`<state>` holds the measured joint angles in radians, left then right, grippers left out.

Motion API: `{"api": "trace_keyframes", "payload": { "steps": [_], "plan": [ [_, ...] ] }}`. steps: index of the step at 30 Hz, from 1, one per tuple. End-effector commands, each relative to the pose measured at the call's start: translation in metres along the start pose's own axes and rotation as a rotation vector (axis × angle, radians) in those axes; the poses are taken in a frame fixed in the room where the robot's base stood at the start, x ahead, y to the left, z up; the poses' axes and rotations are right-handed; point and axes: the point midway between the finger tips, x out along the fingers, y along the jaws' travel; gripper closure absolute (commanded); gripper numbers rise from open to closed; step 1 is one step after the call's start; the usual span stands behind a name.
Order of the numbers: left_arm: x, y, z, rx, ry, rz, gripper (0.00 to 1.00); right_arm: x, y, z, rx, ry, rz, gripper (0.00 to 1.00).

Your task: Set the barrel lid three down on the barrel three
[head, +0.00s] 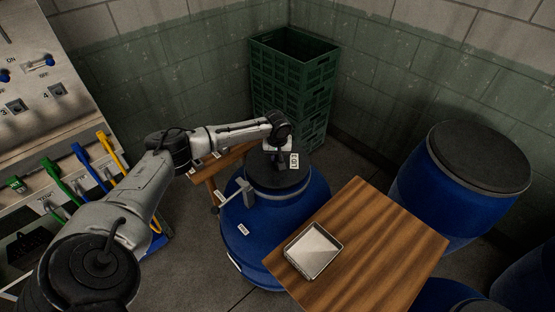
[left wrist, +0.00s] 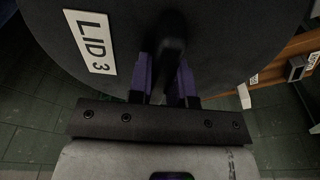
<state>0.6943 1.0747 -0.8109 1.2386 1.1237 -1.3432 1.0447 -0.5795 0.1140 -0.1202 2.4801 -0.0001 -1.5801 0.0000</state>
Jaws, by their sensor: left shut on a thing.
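The barrel lid three (head: 268,180) is a dark round disc with a white label reading "LID 3" in the left wrist view (left wrist: 90,42). It is over the mouth of a blue barrel (head: 290,215), the barrel three. I cannot tell whether the lid rests fully on the rim. My left gripper (head: 281,151) comes down from above and is shut on the lid's upright handle, its fingers (left wrist: 168,75) on either side of it. The barrel has a grey clamp lever (head: 243,188) on its left side. The barrel's own number is too small to read. My right gripper is not in view.
A wooden table (head: 390,240) with a metal tray (head: 313,250) stands close at the barrel's right. Green crates (head: 290,90) are stacked behind. Another lidded blue barrel (head: 450,195) is at right. A control panel (head: 45,85) with coloured levers is at left.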

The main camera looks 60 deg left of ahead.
Motion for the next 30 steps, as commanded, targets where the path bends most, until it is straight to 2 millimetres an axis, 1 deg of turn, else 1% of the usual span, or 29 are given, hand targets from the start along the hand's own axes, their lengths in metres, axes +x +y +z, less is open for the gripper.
{"api": "trace_keyframes", "payload": {
  "steps": [1,4,13,28,29,30],
  "plan": [
    [0.008,0.0,0.001,-0.001,0.0,0.0,1.0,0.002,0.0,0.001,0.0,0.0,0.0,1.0],
    [0.016,0.0,0.002,0.0,0.001,0.001,1.0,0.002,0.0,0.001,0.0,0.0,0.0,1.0],
    [0.017,0.001,0.002,0.0,0.001,0.001,1.0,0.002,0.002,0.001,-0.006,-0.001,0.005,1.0],
    [0.028,0.0,0.003,-0.001,0.002,0.001,1.0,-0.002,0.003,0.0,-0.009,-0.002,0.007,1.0],
    [0.029,0.0,0.004,0.0,0.001,0.0,0.8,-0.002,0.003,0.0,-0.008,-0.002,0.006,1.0],
    [0.029,0.0,0.004,0.0,0.001,0.0,0.76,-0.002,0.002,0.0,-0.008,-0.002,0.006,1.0]
  ]
}}
